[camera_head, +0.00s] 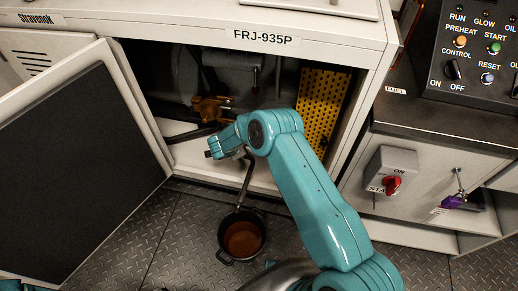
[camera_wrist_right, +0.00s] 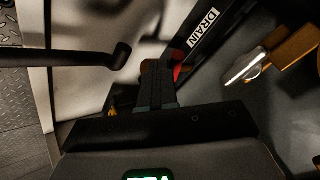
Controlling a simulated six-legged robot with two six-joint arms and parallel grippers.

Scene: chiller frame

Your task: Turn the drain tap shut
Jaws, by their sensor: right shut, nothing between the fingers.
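My right gripper (camera_wrist_right: 158,74) is shut and empty in the right wrist view. Its tips are close beside a red part (camera_wrist_right: 178,72), mostly hidden by the fingers, below a white DRAIN label (camera_wrist_right: 202,28). I cannot tell whether they touch it, or whether it is the tap's handle. A dark pipe with a rounded end (camera_wrist_right: 122,54) lies left of the fingers. In the head view my right arm reaches into the open cabinet, and its gripper tips cannot be made out. An orange-brown fitting (camera_head: 210,107) shows behind the wrist. My left gripper is out of view.
A black pot (camera_head: 227,257) with brown liquid stands on the floor below the cabinet. The open door (camera_head: 80,170) blocks the left side. A yellow perforated panel (camera_head: 325,105) is inside at the right. A brass part with a silver lever (camera_wrist_right: 244,68) lies right of the fingers.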

